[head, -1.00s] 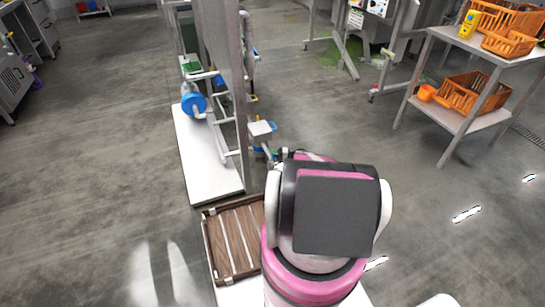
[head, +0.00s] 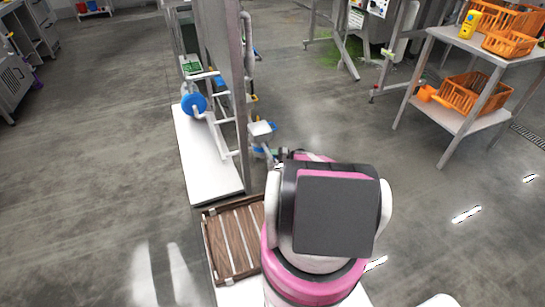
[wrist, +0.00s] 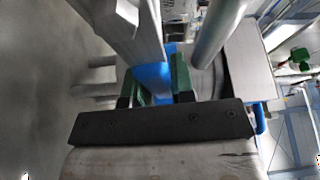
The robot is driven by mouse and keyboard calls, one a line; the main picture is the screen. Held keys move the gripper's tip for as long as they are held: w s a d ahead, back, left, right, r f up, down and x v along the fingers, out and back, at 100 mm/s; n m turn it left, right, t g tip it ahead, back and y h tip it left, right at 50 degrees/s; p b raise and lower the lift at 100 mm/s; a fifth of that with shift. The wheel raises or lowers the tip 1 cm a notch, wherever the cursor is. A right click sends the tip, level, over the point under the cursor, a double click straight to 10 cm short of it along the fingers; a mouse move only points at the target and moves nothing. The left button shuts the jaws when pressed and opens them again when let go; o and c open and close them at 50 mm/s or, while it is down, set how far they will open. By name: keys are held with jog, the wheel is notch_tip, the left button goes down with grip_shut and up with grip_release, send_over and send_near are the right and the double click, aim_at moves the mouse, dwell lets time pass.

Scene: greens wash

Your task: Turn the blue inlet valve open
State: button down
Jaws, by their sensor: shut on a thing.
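The blue valve handle (wrist: 152,78) shows in the wrist view as a blue bar between my gripper's two green-padded fingers. My gripper (wrist: 158,88) is shut on it, with one finger on each side. Grey metal bars and a pipe lie close in front of the fingers and hide part of the handle. In the head view my pink and white arm reaches toward the tall grey frame. My fingers and the held handle cannot be made out clearly there.
A tall grey metal panel (head: 222,70) stands on a white base (head: 208,165), with a blue disc (head: 194,104) on its left side. A brown slatted tray (head: 234,242) lies close to my arm. A table with orange crates (head: 508,20) stands at the right. Open floor lies between.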

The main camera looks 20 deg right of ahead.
jog(key=shift+s+r+n+y, duration=0.25)
jog(key=shift+r+n+y, duration=0.4)
jog(key=shift+n, duration=0.6)
jog(key=shift+s+r+n+y, duration=0.3)
jog(key=shift+r+n, duration=0.55)
jog(key=shift+n, duration=0.4)
jog(key=c, duration=1)
grip_release()
jog(key=shift+o, duration=0.2)
jog(key=v, duration=1.1)
